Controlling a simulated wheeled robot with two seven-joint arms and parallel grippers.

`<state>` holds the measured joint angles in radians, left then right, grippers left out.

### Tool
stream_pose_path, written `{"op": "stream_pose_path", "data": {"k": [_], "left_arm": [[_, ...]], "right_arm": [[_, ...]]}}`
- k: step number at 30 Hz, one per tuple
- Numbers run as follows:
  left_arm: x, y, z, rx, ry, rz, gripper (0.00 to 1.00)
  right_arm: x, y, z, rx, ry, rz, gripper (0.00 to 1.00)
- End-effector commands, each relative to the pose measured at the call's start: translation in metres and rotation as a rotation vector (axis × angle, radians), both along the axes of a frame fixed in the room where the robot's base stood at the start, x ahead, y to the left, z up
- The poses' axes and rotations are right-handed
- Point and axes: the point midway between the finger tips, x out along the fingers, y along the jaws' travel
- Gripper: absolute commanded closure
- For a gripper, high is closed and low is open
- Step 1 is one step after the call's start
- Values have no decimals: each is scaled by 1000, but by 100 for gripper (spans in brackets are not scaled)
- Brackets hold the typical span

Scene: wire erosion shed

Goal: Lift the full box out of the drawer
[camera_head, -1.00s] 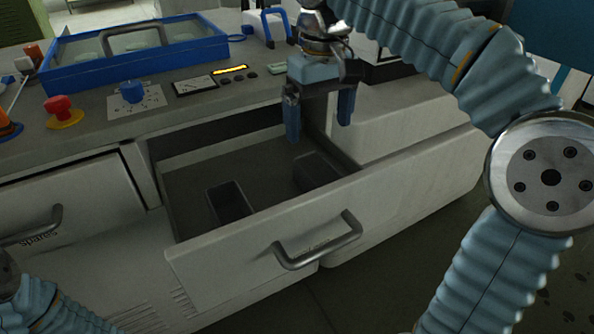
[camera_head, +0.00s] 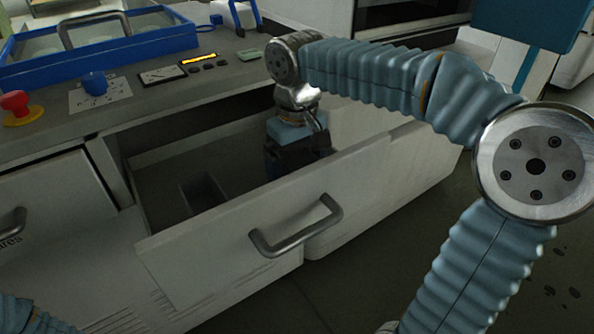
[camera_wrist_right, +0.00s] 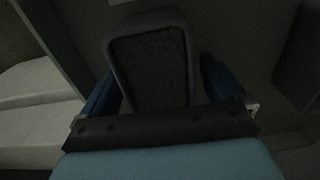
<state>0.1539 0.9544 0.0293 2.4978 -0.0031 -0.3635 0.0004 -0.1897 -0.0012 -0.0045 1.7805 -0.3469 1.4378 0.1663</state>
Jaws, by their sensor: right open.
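The drawer (camera_head: 215,237) stands pulled open below the bench in the head view. My right gripper (camera_head: 296,155) reaches down into its right part, with the fingertips hidden behind the drawer front. In the right wrist view, a grey box (camera_wrist_right: 187,50) with a dark, grainy fill lies between the two blue fingers of the open gripper (camera_wrist_right: 160,88). I cannot tell whether the fingers touch it. In the head view this box is hidden by the gripper and drawer front. A second dark box (camera_head: 203,190) sits further left in the drawer. My left gripper is not in view.
The drawer front has a metal handle (camera_head: 297,229). The bench top above carries a blue-rimmed tray (camera_head: 130,47), a red button (camera_head: 16,103) and a blue knob (camera_head: 95,84). A closed drawer (camera_head: 55,190) is at the left.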

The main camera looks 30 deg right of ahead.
Motion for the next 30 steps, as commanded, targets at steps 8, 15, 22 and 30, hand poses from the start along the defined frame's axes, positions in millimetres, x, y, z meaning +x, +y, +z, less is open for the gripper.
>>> {"op": "stream_pose_path", "data": {"k": [8, 15, 22, 30], "left_arm": [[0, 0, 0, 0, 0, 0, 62], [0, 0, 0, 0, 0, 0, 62], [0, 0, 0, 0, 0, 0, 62], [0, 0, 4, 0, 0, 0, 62]], "right_arm": [[0, 0, 1, 0, 0, 0, 23], [0, 0, 1, 0, 0, 0, 59], [0, 0, 1, 0, -1, 0, 79], [1, 0, 20, 0, -4, 0, 79]]}}
